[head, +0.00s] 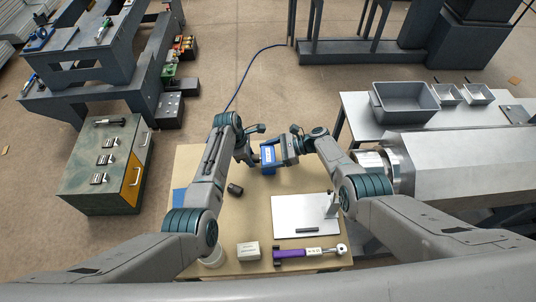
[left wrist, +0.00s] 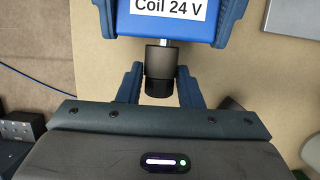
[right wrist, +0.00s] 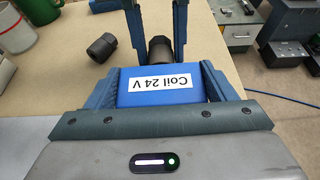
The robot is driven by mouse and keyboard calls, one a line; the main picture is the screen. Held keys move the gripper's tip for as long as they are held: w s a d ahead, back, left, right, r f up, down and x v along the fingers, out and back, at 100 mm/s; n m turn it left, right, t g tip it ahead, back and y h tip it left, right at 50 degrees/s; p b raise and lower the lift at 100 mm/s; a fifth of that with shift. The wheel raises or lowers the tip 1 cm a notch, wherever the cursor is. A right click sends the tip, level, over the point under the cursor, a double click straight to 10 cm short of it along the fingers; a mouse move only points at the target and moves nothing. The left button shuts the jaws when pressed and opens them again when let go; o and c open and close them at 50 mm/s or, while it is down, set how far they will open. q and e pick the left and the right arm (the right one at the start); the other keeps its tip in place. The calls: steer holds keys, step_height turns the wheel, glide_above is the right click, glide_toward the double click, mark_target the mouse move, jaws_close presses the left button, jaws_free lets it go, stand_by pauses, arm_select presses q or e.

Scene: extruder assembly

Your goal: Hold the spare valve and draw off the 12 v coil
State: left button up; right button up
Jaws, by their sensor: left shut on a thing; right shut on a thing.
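A blue coil block (head: 268,157) with a white label reading "Coil 24 V" is held above the table; it also shows in the left wrist view (left wrist: 125,20) and in the right wrist view (right wrist: 150,98). My right gripper (right wrist: 150,85) is shut on its two sides. My left gripper (left wrist: 160,80) is shut on a black cylindrical valve body (left wrist: 159,62) facing the coil. A short bright stem (left wrist: 163,42) shows between the black body and the coil. Whether the stem still reaches inside the coil is hidden. No 12 V label is visible.
A loose black cylinder (head: 235,189) lies on the table (head: 190,160). A white board (head: 290,210) with a dark bar, a purple-handled tool (head: 295,253), and a small pale box (head: 248,251) lie nearer me. Grey bins (head: 405,103) stand on the right bench.

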arm_select(q)
steer(key=shift+a, duration=3.45)
step_height(320, 180, up, 7)
arm_select(e)
steer(key=o, duration=1.1)
